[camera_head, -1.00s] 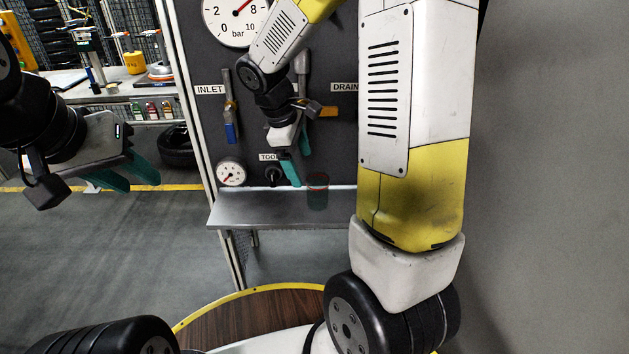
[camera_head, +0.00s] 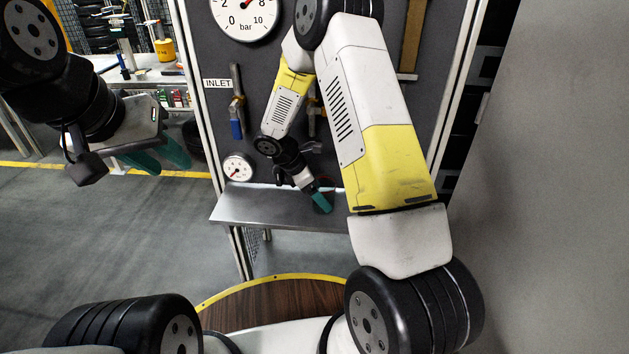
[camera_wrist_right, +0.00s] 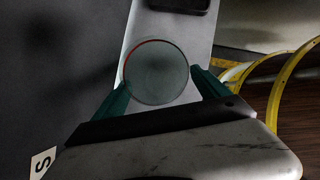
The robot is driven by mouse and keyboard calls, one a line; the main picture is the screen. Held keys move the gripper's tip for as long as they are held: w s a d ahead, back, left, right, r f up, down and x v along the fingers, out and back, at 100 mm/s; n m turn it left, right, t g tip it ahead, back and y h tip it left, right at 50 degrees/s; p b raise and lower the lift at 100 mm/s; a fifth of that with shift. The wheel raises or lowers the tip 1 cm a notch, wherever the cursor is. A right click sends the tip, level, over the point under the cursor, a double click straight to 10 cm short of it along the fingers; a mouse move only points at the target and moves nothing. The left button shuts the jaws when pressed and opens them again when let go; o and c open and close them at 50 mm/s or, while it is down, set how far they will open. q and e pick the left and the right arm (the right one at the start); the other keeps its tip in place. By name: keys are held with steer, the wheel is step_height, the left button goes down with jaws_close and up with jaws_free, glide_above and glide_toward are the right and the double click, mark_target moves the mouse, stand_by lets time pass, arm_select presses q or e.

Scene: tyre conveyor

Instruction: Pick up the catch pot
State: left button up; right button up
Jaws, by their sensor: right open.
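The catch pot (camera_wrist_right: 158,72), a clear round pot with a red rim, stands on the metal shelf (camera_head: 262,208) of the panel. In the head view the pot (camera_head: 329,189) is partly hidden behind my right gripper (camera_head: 321,203). The right gripper is open. In the right wrist view its teal fingers (camera_wrist_right: 160,90) lie to either side of the pot's near part; I cannot tell whether they touch it. My left gripper (camera_head: 157,158) is open and empty in the air at the left, well away from the shelf.
The grey panel carries a large bar gauge (camera_head: 244,15), a small gauge (camera_head: 237,168) and an inlet valve with a blue handle (camera_head: 237,125). A workbench (camera_head: 150,76) stands at the back left. The floor left of the shelf is clear.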

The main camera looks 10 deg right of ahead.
steer(key=x, duration=0.3)
steer(key=c, duration=1.5)
steer(key=shift+r, duration=0.1)
